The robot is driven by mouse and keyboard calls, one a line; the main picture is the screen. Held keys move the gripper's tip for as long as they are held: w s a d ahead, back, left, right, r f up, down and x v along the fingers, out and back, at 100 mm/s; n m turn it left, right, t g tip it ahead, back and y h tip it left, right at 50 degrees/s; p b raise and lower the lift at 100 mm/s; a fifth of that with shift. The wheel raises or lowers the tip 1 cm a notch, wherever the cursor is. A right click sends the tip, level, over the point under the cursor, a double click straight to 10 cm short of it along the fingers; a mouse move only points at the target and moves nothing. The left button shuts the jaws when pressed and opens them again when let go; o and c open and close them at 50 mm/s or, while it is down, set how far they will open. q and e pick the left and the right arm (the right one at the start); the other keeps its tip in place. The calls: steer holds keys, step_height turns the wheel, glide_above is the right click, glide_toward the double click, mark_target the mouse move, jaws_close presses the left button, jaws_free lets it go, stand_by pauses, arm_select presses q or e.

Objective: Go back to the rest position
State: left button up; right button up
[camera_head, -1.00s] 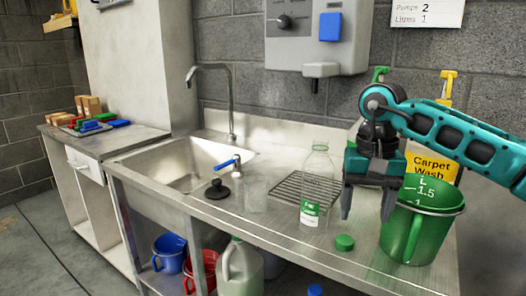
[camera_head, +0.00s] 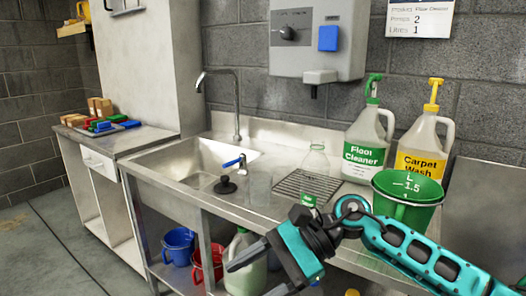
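My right arm comes in from the right. Its gripper (camera_head: 250,280) is low in front of the counter edge, pointing left and down, with its fingers apart and nothing seen between them. A clear bottle (camera_head: 315,163) with a green label stands upright on the steel counter behind my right arm, which hides its lower part. The gripper is apart from the green jug (camera_head: 405,213), which my arm partly covers. My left gripper is not in view.
Floor Cleaner (camera_head: 365,155) and Carpet Wash (camera_head: 420,160) containers stand at the back of the counter (camera_head: 262,190). A sink (camera_head: 190,160) with a tap is at left. Blue (camera_head: 178,246) and red (camera_head: 207,265) buckets sit below. A wall dispenser (camera_head: 313,45) hangs above.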

step_height(320, 180, up, 4)
steer(key=a+m+t+y+p, duration=0.2)
steer(key=m+t+y, duration=0.6)
steer(key=m, duration=0.9)
steer(key=s+d+f+m+t+h+p, duration=0.1)
steer(key=d+f+m+t+h, duration=0.6)
steer(key=m, duration=1)
steer(key=d+f+m+t+h+p, duration=0.1)
steer(key=d+f+m+t+h, duration=0.6)
steer(key=m, duration=1.1)
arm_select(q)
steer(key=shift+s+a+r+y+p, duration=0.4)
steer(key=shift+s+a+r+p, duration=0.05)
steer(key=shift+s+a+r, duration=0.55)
arm_select(e)
steer(key=s+d+f+m+g+h, duration=0.4)
steer(key=s+d+f+m+g, duration=0.3)
steer(key=s+f, duration=0.3)
step_height(320, 180, down, 2)
steer(key=shift+s+d+f+m, duration=0.25)
steer(key=shift+s+m, duration=0.15)
steer(key=shift+m, duration=0.1)
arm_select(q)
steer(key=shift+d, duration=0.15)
arm_select(e)
steer(key=shift+r, duration=0.1)
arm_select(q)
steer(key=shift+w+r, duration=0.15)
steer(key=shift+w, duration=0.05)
